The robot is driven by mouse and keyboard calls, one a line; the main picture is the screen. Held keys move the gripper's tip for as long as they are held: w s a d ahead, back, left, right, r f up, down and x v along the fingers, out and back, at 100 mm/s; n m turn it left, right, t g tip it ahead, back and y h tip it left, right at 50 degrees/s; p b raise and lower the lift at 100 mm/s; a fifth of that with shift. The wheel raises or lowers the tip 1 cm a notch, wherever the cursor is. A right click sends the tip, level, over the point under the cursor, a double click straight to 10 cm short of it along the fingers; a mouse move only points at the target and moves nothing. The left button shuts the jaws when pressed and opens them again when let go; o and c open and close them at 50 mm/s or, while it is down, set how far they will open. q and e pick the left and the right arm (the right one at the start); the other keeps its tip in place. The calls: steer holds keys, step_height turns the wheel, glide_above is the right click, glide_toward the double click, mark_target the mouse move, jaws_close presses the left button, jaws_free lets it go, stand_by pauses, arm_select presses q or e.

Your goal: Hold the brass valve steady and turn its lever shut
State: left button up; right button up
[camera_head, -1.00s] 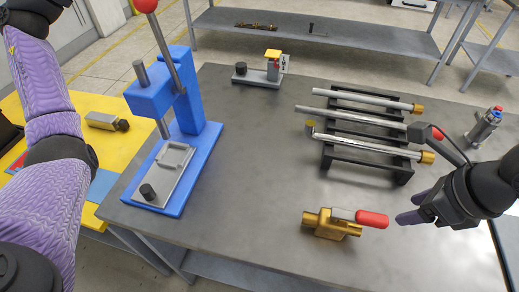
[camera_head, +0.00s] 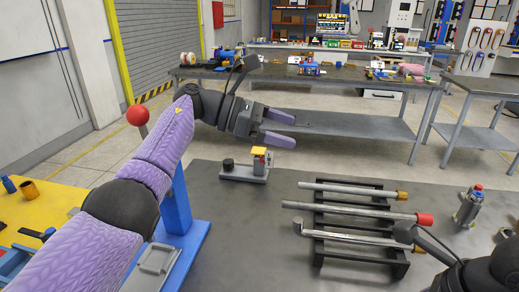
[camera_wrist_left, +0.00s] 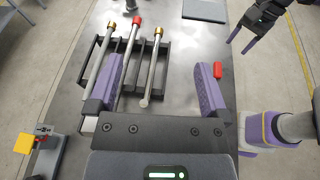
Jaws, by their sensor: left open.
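The brass valve is outside the head view. In the left wrist view only a red grip, which looks like the lever's end (camera_wrist_left: 217,69), shows beside my left gripper's right finger; the valve body is hidden. My left gripper (camera_head: 293,130) is open and empty, raised above the far part of the table in the head view. In the left wrist view its purple fingers (camera_wrist_left: 158,85) stand wide apart above the table. My right gripper (camera_wrist_left: 236,47) shows at the upper right of that view, its two purple fingers apart and empty, not touching the red grip.
A black rack (camera_head: 350,228) holds three metal rods. A small fixture with a yellow top (camera_head: 259,152) stands at the table's far edge. A blue press (camera_head: 185,215) with a red knob (camera_head: 137,115) is partly behind my left arm. A metal cylinder (camera_head: 468,207) stands right.

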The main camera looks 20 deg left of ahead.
arm_select(q)
steer(key=s+f+h, duration=0.1)
steer(key=s+f, duration=0.4)
steer(key=f, duration=0.5)
steer(key=s+f+g+h, duration=0.1)
steer(key=s+f, duration=0.5)
steer(key=f, duration=0.4)
steer(key=s+f+h, duration=0.1)
steer(key=s+f, duration=0.5)
steer(key=f, duration=0.4)
steer(key=shift+d+f+g+h, duration=0.3)
steer(key=shift+d+f+h, duration=0.1)
steer(key=shift+s+d+f, duration=0.1)
steer(key=shift+d, duration=0.25)
steer(key=d, duration=0.6)
steer(key=w+d, duration=0.1)
steer(key=d, duration=0.2)
jaws_close()
